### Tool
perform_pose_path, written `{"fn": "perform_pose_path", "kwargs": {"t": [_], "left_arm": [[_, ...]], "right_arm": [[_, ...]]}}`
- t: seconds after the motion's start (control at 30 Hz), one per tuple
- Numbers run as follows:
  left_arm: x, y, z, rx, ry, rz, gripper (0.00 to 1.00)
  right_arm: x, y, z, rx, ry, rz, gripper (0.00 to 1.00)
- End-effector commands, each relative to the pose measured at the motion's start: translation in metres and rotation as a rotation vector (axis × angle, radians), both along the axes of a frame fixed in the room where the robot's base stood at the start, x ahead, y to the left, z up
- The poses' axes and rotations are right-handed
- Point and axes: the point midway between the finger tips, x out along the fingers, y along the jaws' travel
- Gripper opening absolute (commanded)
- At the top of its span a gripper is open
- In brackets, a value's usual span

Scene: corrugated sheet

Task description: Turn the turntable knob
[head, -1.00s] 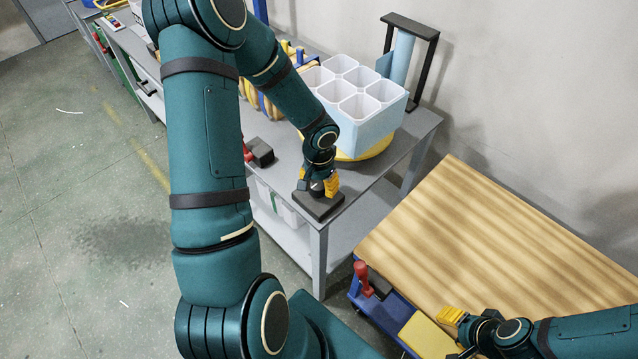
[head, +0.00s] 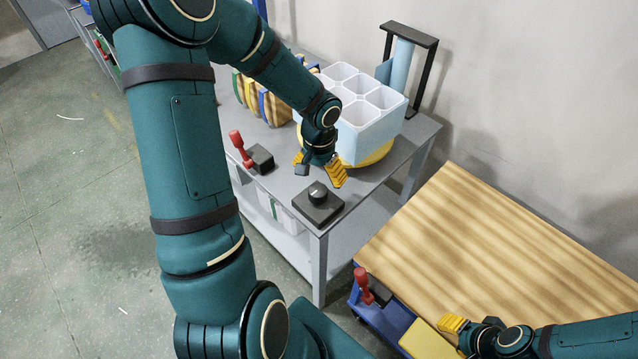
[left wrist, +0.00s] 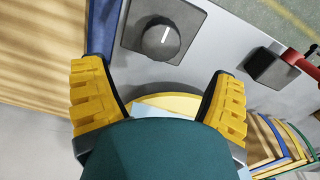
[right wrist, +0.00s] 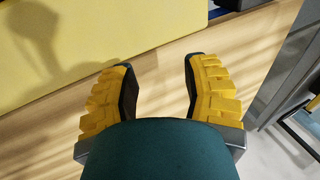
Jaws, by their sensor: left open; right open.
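The knob (head: 317,192) is a dark round dial on a black square base (head: 322,208) at the near corner of the grey table. In the left wrist view the knob (left wrist: 161,39) shows a white pointer mark, tilted slightly to the right. My left gripper (head: 320,176) is open and empty, behind and above the knob, apart from it. The yellow turntable (head: 376,157) lies under a white and pale blue box with several compartments (head: 368,127). My right gripper (head: 456,333) is open and empty above the wooden table's near edge.
A red-handled lever on a black box (head: 259,158) stands left of the knob on the grey table (head: 412,140). A black frame (head: 418,75) stands at the back. The wooden table (head: 480,250) has a clear top.

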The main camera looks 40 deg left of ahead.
Motion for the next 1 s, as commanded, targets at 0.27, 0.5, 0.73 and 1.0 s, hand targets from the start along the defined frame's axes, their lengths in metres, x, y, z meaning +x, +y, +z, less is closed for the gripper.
{"fn": "perform_pose_path", "kwargs": {"t": [0.27, 0.5, 0.73, 1.0], "left_arm": [[0.000, 0.001, 0.039, 0.001, -0.001, 0.001, 0.86], [0.000, 0.000, 0.044, 0.000, 0.000, 0.001, 0.86], [0.000, 0.000, 0.044, 0.000, 0.000, 0.000, 0.86], [0.000, 0.000, 0.044, 0.001, 0.000, 0.001, 0.86]], "right_arm": [[0.000, 0.000, 0.000, 0.000, 0.000, 0.000, 0.47], [0.000, 0.000, 0.000, 0.000, 0.000, 0.000, 0.47], [0.000, 0.000, 0.000, 0.000, 0.000, 0.000, 0.47], [0.000, 0.000, 0.000, 0.000, 0.000, 0.000, 0.47]]}}
